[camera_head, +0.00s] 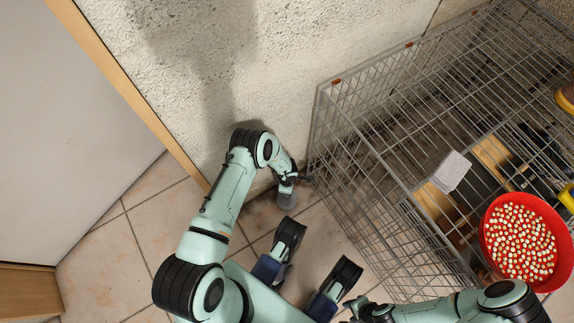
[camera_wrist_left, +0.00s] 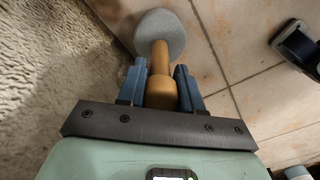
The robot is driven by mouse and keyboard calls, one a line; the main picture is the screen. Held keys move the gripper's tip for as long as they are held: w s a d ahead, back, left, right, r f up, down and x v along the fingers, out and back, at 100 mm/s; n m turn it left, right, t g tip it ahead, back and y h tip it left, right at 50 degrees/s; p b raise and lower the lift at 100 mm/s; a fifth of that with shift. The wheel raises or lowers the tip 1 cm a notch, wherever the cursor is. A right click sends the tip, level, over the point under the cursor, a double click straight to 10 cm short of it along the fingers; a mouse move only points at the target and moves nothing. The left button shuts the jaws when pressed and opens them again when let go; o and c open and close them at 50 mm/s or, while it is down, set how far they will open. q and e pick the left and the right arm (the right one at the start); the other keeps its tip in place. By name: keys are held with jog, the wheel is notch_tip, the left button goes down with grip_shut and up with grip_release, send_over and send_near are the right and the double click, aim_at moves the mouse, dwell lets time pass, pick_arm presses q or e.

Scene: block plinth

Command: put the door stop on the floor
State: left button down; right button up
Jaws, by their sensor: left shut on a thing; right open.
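The door stop is a light wooden stem (camera_wrist_left: 161,60) with a wide grey round end (camera_wrist_left: 160,30). My left gripper (camera_wrist_left: 160,85) is shut on the wooden stem in the left wrist view, with a blue finger on each side. In the head view my left gripper (camera_head: 288,181) points down beside the wall, with the grey end of the door stop (camera_head: 287,198) below it. Tiled floor (camera_head: 155,215) lies under it. I cannot tell whether the grey end touches the floor. My right gripper (camera_head: 352,309) is open at the bottom edge, partly cut off.
A wire cage (camera_head: 385,130) stands close to the right of my left gripper. A red bowl of small beads (camera_head: 486,248) and a grey block (camera_head: 450,171) are at the cage. A rough pale wall (camera_head: 290,60) is behind, and a wood-edged panel (camera_head: 60,120) stands at left.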

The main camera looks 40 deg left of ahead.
pick_arm(q)
jog(key=shift+w, duration=0.1)
pick_arm(e)
jog(key=shift+s, duration=0.2)
pick_arm(q)
jog(key=shift+f, duration=0.1)
jog(key=c, duration=0.8)
grip_release()
jog(key=shift+f, duration=0.1)
jog(key=shift+o, duration=0.2)
jog(key=shift+r, duration=0.25)
notch_tip(320, 180, up, 12)
jog(key=p, duration=0.3)
jog(key=shift+f+p, duration=0.1)
jog(key=shift+p, duration=0.3)
pick_arm(e)
jog(key=w+r+t, duration=0.2)
jog(key=w+r, duration=0.2)
jog(key=w, duration=0.3)
jog(key=shift+w+a+n+t, duration=0.15)
jog(key=shift+a+n+t, duration=0.15)
jog(key=shift+a, duration=0.1)
